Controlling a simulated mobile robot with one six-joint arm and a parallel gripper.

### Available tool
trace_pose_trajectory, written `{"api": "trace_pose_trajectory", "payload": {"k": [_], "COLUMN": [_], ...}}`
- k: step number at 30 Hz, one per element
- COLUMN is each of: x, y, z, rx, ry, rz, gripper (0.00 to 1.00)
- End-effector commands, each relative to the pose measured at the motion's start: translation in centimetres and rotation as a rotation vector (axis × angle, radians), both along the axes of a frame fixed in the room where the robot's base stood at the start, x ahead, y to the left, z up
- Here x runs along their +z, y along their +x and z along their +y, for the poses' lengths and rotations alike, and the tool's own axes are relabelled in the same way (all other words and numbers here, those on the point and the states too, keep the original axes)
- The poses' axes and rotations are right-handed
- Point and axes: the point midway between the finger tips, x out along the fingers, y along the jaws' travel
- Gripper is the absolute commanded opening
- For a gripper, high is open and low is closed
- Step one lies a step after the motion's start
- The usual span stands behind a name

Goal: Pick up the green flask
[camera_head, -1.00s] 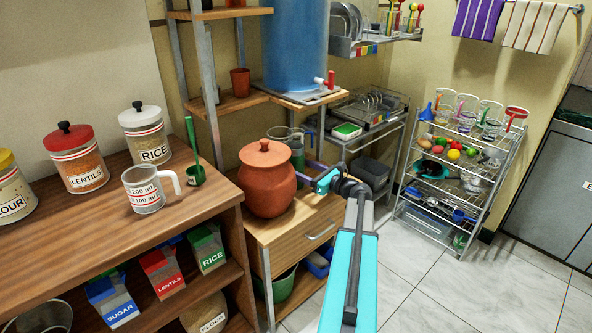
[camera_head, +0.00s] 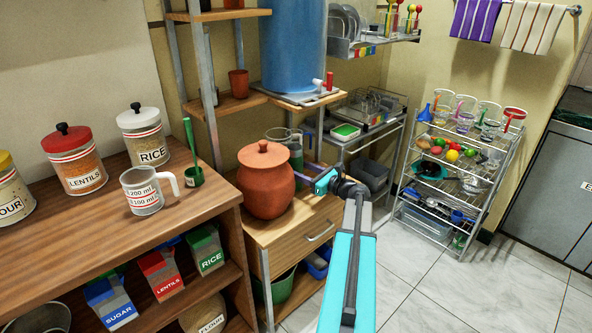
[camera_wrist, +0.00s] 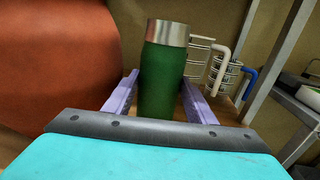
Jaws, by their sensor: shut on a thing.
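The green flask (camera_wrist: 162,85) stands upright in the middle of the wrist view, with a silver metal top. My gripper (camera_wrist: 158,92) has one purple finger on each side of it and is shut on it. The flask's lower end is hidden behind my gripper's body in that view. In the head view, the flask (camera_head: 297,152) shows partly, behind and to the right of the clay pot. The flask seems to be at the cabinet top, but its base is hidden, so I cannot tell whether it touches the surface.
The large clay pot (camera_head: 266,184) stands close to the left of my gripper on the wooden cabinet (camera_head: 293,235). Clear mugs (camera_wrist: 203,58) stand behind the flask. A blue water purifier (camera_head: 293,45) is on a shelf above. A metal rack (camera_head: 395,118) is to the right.

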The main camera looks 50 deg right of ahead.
Motion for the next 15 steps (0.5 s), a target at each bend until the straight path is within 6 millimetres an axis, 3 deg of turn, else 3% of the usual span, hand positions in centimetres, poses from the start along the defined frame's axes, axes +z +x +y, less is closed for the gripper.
{"api": "trace_pose_trajectory", "payload": {"k": [8, 15], "x": [1.5, 4.9], "y": [0.0, 0.0], "z": [0.0, 0.0], "rx": [0.000, 0.000], "ry": [-0.002, -0.003], "rz": [-0.001, -0.002], "gripper": [0.23, 0.23]}}
